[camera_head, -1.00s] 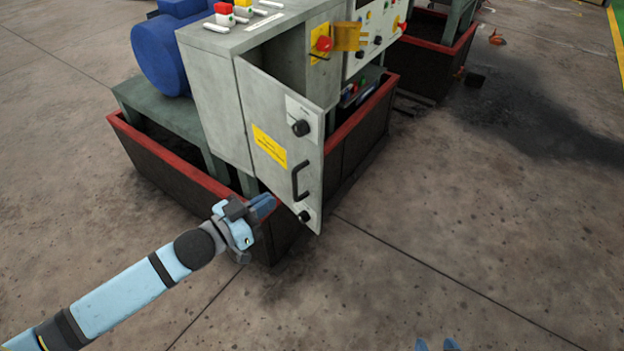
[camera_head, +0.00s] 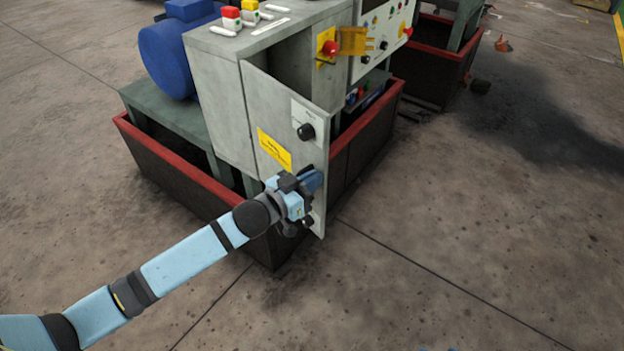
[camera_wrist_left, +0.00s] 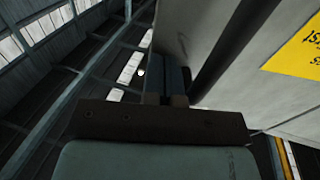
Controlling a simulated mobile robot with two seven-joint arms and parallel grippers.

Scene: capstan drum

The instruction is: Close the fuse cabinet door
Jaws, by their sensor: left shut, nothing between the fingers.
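The fuse cabinet door (camera_head: 275,110) is a grey panel standing open from the cabinet (camera_head: 215,95). It carries a yellow label (camera_head: 274,149) and a black knob (camera_head: 306,132). I cannot tell whether the fingers touch the door.
A red-rimmed black tray (camera_head: 185,182) surrounds the machine base below the door. A blue motor (camera_head: 168,60) is behind the cabinet. A control panel (camera_head: 384,30) with an orange flap (camera_head: 353,41) stands to the right. The floor (camera_head: 450,230) at the right is clear.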

